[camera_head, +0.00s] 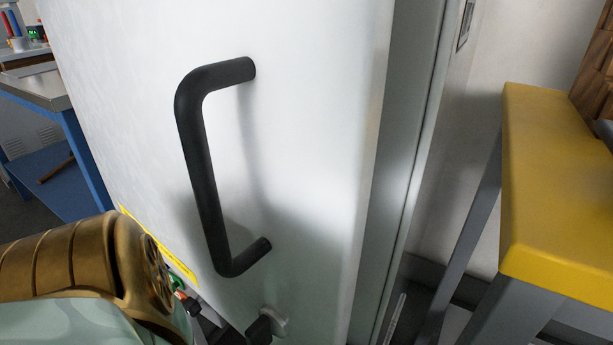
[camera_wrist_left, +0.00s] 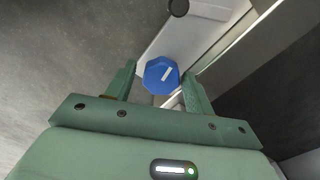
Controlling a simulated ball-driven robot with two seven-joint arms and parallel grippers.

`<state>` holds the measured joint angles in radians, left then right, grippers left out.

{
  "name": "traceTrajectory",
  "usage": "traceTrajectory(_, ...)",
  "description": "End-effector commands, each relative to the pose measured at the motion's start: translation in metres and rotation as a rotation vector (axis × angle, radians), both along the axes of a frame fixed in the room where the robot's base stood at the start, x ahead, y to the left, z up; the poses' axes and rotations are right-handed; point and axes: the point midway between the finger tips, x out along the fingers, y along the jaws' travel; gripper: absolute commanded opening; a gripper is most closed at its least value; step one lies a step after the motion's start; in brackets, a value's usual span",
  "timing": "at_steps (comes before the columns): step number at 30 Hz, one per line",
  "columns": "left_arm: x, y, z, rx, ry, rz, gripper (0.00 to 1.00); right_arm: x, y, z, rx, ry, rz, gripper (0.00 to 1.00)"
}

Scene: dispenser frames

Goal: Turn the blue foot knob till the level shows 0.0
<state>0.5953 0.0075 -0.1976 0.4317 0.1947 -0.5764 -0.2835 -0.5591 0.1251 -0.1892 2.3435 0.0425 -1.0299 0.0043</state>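The blue foot knob (camera_wrist_left: 162,76) shows in the left wrist view. It has several flat sides and a white line that slants on its face. My left gripper (camera_wrist_left: 160,80) is open, with one green finger on each side of the knob. A small gap shows between each fingertip and the knob, so I see no grip; how deep the fingers reach is hard to tell. In the head view the left arm comes in at the bottom left and its fingers cannot be made out. The right gripper is not in view. No readable level shows.
A white door (camera_head: 310,150) with a black bar handle (camera_head: 206,180) fills the head view. A yellow-topped bench (camera_head: 560,190) stands at the right, and a blue workbench (camera_head: 65,150) at the back left. Bare grey floor (camera_wrist_left: 60,60) lies left of the knob.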

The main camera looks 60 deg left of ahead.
Motion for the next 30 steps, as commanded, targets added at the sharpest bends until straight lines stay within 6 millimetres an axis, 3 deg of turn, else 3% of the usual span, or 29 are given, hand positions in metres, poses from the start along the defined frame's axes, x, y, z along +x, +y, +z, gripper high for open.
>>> traceTrajectory(20, 0.0067, 0.0056, 0.0015, 0.007, -0.013, 0.043, 0.64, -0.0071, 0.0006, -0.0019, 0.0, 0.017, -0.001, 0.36)
traceTrajectory(25, 0.0063, 0.0053, 0.0015, 0.008, -0.012, 0.258, 0.64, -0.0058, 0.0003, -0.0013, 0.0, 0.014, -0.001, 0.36)
traceTrajectory(30, 0.004, 0.0033, 0.0008, 0.007, -0.01, 0.607, 0.64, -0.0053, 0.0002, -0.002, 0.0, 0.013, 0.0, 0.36)
